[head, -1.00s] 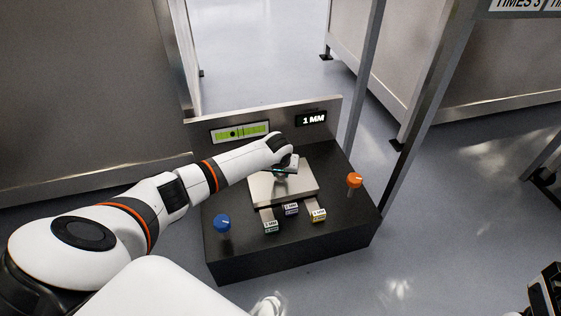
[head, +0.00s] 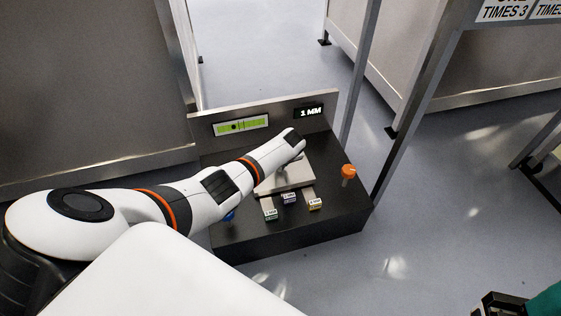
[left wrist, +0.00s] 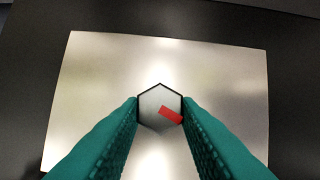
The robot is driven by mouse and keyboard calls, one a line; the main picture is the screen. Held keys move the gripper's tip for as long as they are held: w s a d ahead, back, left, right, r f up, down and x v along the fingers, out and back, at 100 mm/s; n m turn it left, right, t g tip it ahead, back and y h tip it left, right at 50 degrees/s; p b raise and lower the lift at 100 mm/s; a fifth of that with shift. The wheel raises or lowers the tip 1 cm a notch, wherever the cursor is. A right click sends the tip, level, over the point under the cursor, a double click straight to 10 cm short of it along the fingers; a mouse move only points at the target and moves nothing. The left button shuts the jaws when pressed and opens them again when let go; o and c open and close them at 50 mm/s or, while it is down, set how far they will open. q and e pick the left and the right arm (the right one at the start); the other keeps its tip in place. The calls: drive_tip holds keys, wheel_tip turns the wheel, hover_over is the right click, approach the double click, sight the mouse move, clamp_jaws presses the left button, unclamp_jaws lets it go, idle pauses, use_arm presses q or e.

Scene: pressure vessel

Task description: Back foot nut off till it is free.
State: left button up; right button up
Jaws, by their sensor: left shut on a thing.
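The foot nut (left wrist: 152,98) is a pale grey hexagon with a red mark on its lower right, seen from above in the left wrist view. In the head view my left wrist hides the nut and fingers above the plate (head: 297,177). Part of my right gripper (head: 503,303) shows at the bottom right corner; its fingertips are not clear.
The black base (head: 340,212) carries an orange knob (head: 348,171), a blue knob (head: 229,216) mostly behind my arm, and several small labelled blocks (head: 289,198) in front of the plate. A green level display (head: 240,125) and a "1 MM" sign (head: 309,112) stand behind.

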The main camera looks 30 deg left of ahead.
use_arm(q)
drive_tip(key=shift+w+n+g+y+b, duration=0.1)
drive_tip(key=shift+n+g+y+b, duration=0.3)
drive_tip(key=shift+n, duration=1.1)
drive_tip(key=o, duration=1)
